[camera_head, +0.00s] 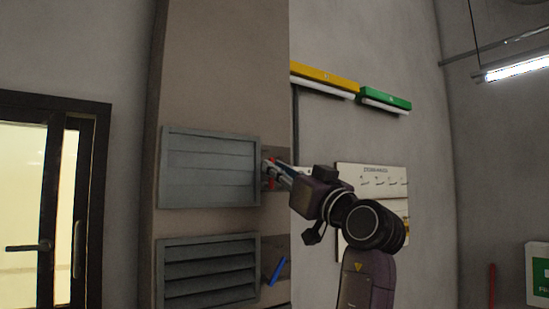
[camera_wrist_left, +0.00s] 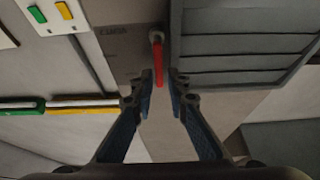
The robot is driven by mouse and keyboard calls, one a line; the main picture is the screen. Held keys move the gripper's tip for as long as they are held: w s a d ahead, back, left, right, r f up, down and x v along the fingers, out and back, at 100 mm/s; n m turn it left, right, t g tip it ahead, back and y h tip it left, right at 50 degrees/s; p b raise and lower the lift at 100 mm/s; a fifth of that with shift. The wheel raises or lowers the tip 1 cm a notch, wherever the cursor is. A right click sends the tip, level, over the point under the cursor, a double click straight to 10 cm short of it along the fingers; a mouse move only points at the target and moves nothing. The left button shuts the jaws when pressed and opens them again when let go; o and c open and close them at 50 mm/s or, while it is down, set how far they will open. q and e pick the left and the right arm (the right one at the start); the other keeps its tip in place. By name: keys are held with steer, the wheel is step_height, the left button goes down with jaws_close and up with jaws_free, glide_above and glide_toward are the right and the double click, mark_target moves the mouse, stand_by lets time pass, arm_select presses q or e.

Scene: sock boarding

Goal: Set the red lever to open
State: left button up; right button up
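The red lever (camera_wrist_left: 157,55) shows in the left wrist view, on a plate beside the upper grey louvre vent. In the head view only small red parts of the lever (camera_head: 269,184) show behind my left gripper (camera_head: 274,171). The upper vent (camera_head: 210,170) has its slats lying flat and closed. In the left wrist view my left gripper (camera_wrist_left: 160,80) is open, with its two blue-grey fingers on either side of the lever's near end. I cannot tell whether either finger touches it. My right gripper is not in view.
A lower vent (camera_head: 208,274) has open slats, with a blue lever (camera_head: 277,270) beside it. A white panel (camera_head: 372,182) is on the wall behind my arm. Yellow (camera_head: 325,76) and green (camera_head: 385,98) fixtures hang above. A dark-framed door (camera_head: 52,200) stands at the left.

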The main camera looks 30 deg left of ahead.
arm_select(q)
steer(key=shift+w+a+r, duration=0.25)
steer(key=shift+a, duration=0.25)
jaws_close()
